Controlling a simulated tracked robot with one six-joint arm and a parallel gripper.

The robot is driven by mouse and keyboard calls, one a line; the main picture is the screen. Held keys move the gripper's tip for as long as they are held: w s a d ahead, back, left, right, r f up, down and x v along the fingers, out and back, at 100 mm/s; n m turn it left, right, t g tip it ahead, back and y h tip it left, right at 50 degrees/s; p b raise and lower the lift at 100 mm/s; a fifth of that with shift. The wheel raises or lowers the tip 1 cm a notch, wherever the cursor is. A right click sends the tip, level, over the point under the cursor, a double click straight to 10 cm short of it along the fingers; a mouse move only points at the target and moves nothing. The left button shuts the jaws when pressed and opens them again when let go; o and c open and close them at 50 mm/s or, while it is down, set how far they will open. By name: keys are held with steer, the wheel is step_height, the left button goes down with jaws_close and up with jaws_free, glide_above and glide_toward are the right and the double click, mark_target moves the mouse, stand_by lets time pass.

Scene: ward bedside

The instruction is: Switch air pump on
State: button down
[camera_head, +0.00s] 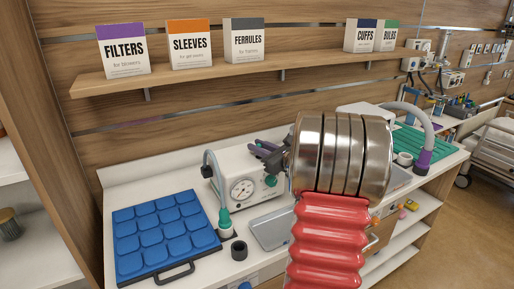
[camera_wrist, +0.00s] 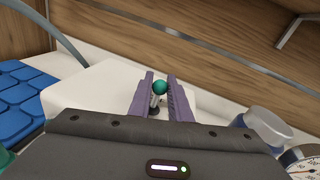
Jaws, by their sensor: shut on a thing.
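The air pump (camera_head: 231,168) is a white box with a round gauge (camera_head: 243,190) on its front, standing on the counter. In the wrist view its white top (camera_wrist: 95,95) fills the middle. A small lever switch with a green ball tip (camera_wrist: 160,87) stands on that top. My gripper (camera_wrist: 160,76) has its two purple fingers on either side of this lever and is shut on it. In the head view my gripper (camera_head: 264,152) is at the top right of the pump, and my arm hides the lever and part of the pump.
A blue padded mat (camera_head: 165,235) lies left of the pump. A grey hose with a teal fitting (camera_head: 224,218) hangs at its left front. A metal tray (camera_head: 268,232) lies in front. A wooden shelf (camera_head: 200,75) with labelled boxes runs above.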

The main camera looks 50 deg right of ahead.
steer(key=shift+s+a+f+n+t, duration=0.15)
steer(key=shift+s+n+t, duration=0.2)
steer(key=shift+t, duration=0.85)
steer(key=shift+s+a+n+t, duration=0.15)
steer(key=shift+s+t, duration=0.25)
steer(key=shift+t, duration=0.8)
steer(key=c, duration=1.7)
jaws_free()
steer(key=shift+o, duration=0.2)
steer(key=shift+s, duration=0.15)
steer(key=v, duration=1.3)
steer(key=shift+s+f, duration=0.15)
steer(key=shift+s, duration=0.1)
steer(key=shift+a, duration=0.15)
